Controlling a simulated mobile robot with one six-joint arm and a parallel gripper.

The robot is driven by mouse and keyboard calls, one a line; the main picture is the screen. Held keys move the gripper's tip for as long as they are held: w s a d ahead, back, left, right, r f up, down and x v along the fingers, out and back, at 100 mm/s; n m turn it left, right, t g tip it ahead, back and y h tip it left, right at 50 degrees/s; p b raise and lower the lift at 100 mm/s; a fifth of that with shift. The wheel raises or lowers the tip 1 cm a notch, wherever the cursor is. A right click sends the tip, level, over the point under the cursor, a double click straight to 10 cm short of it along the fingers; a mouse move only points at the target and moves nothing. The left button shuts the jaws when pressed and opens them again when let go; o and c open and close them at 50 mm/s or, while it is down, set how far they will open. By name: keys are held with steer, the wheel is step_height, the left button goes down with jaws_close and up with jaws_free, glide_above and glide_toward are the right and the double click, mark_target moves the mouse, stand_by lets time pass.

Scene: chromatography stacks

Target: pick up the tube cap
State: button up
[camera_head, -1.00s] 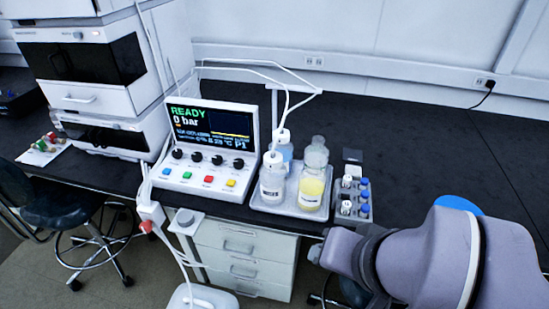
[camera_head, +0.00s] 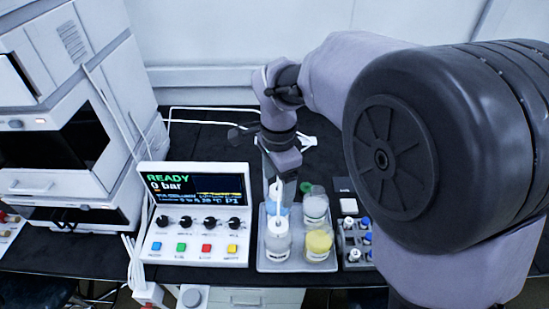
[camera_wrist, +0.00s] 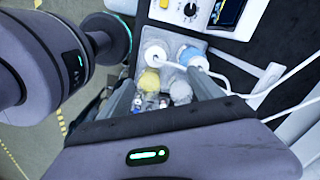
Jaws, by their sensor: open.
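Two white bottle caps with white tubing show; I cannot tell which is the tube cap. The nearer cap (camera_head: 278,226) sits on a bottle at the front left of a grey tray (camera_head: 300,267). The farther cap is partly hidden behind tubing and my arm in the head view. In the wrist view, one cap (camera_wrist: 155,53) is at upper left and the other cap (camera_wrist: 194,59) at upper right, beyond my fingers. My gripper (camera_wrist: 162,80) is open with nothing held, pointing down over the tray area. The head view hides its fingertips.
A yellow bottle (camera_head: 319,242) and a clear bottle (camera_head: 315,207) share the tray. A vial rack (camera_head: 352,250) stands just right of it. The control panel (camera_head: 195,215) is to the left. White tubing crosses the bench behind.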

mark_target(279, 219)
steer(key=f+b, duration=0.1)
steer(key=f, duration=0.2)
steer(key=f+b, duration=0.1)
steer(key=f, duration=0.3)
steer(key=s+f+b, duration=0.1)
steer(key=f+b, duration=0.1)
steer(key=f, duration=0.2)
steer(key=shift+d+f, duration=0.1)
steer(key=shift+d, duration=0.15)
step_height(279, 219, down, 4)
steer(key=b, duration=0.2)
steer(key=shift+s+f+b, duration=0.1)
steer(key=shift+f+b, duration=0.15)
steer(key=shift+b, duration=0.05)
steer(key=shift+r, duration=0.1)
